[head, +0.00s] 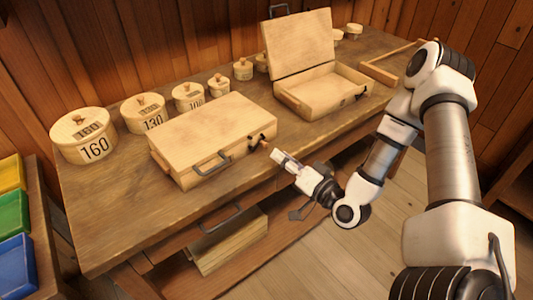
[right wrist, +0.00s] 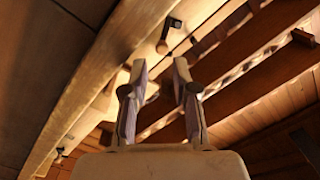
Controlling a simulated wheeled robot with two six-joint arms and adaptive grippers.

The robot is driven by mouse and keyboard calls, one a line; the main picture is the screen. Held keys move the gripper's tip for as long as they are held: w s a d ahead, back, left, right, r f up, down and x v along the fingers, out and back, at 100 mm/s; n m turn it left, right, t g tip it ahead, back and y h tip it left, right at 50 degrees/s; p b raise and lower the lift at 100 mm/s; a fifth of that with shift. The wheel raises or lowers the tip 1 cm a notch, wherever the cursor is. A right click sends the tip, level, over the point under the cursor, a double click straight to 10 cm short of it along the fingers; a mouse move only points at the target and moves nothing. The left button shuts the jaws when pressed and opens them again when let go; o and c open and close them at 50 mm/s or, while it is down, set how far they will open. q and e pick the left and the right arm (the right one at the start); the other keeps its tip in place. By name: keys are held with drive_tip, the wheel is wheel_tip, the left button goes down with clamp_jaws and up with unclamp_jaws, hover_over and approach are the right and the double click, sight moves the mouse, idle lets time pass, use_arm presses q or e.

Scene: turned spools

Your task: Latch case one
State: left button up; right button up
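A closed wooden case (head: 212,132) lies on the workbench with its lid down and a dark carrying handle (head: 211,163) on its front. At its right front corner is a black latch with a small wooden knob (head: 264,144); what looks like the same knob shows in the right wrist view (right wrist: 162,47). I cannot tell whether the latch is fastened. A second wooden case (head: 318,92) stands with its lid raised. My right gripper (head: 279,156) is just in front of the knob, apart from it. Its fingers (right wrist: 160,72) are spread, with nothing between them. My left gripper is out of view.
Round lidded boxes, the largest marked 160 (head: 83,137), stand along the back of the workbench (head: 115,215). A wooden tray (head: 385,72) lies at the right end. A dark handle (head: 222,220) juts from the bench front. Coloured bins (head: 12,212) are at left.

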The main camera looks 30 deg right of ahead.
sight(267, 146)
drive_tip(key=w, duration=0.2)
drive_tip(key=w+a, duration=0.1)
drive_tip(key=w, duration=0.1)
drive_tip(key=shift+w+a, duration=0.1)
drive_tip(key=shift+w, duration=0.6)
drive_tip(key=shift+s, duration=0.1)
drive_tip(key=shift+c, duration=0.3)
clamp_jaws()
